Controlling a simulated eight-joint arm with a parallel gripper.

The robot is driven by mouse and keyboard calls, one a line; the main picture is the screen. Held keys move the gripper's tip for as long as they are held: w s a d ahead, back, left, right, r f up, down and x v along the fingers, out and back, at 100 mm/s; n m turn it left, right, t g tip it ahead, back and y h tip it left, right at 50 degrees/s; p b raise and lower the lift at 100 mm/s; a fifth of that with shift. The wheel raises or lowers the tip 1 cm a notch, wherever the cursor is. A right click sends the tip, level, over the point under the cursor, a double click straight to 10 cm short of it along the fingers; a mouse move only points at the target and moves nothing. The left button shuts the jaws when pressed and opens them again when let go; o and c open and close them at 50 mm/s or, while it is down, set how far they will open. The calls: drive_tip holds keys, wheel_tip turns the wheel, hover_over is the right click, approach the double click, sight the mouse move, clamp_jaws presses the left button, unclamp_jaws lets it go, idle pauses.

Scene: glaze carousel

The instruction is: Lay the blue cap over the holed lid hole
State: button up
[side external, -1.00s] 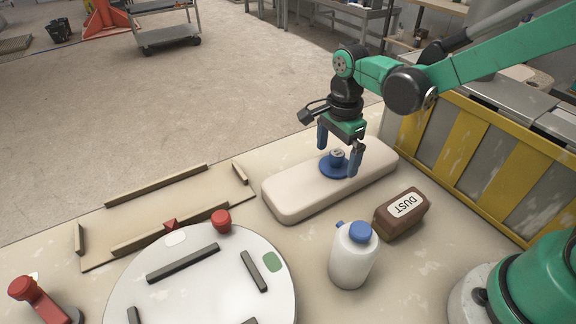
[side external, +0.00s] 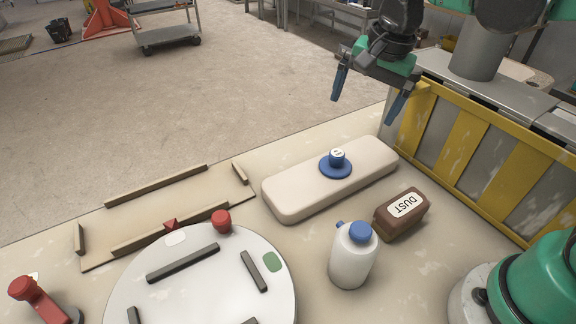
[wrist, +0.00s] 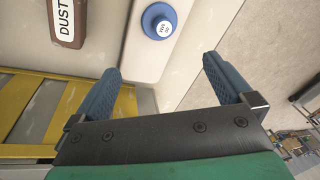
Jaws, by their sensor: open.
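The blue cap (side external: 335,170), a flat round disc with a raised knob and a pale marked top, lies flat on a long cream slab (side external: 293,200). No hole shows in the slab; if there is one under the cap, it is hidden. The cap also shows in the wrist view (wrist: 159,20), on the slab beyond the fingers. My gripper (side external: 364,110) is open and empty, well above and to the right of the cap, touching nothing. Its two blue fingers (wrist: 160,68) stand wide apart in the wrist view.
A brown block marked DUST (side external: 402,214) and a white bottle with a blue top (side external: 351,258) stand right of the slab. A round white turntable (side external: 200,290) with a red knob (side external: 221,221) is at the front. A yellow-striped barrier (side external: 470,150) borders the right side.

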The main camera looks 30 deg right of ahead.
drive_tip(key=s+d+f+n+t, duration=0.1)
drive_tip(key=s+f+n+t, duration=0.2)
drive_tip(key=n, duration=0.8)
drive_tip(key=shift+s+d+n+t, duration=0.25)
drive_tip(key=shift+s+n+t, duration=0.15)
drive_tip(key=shift+s+t, duration=0.6)
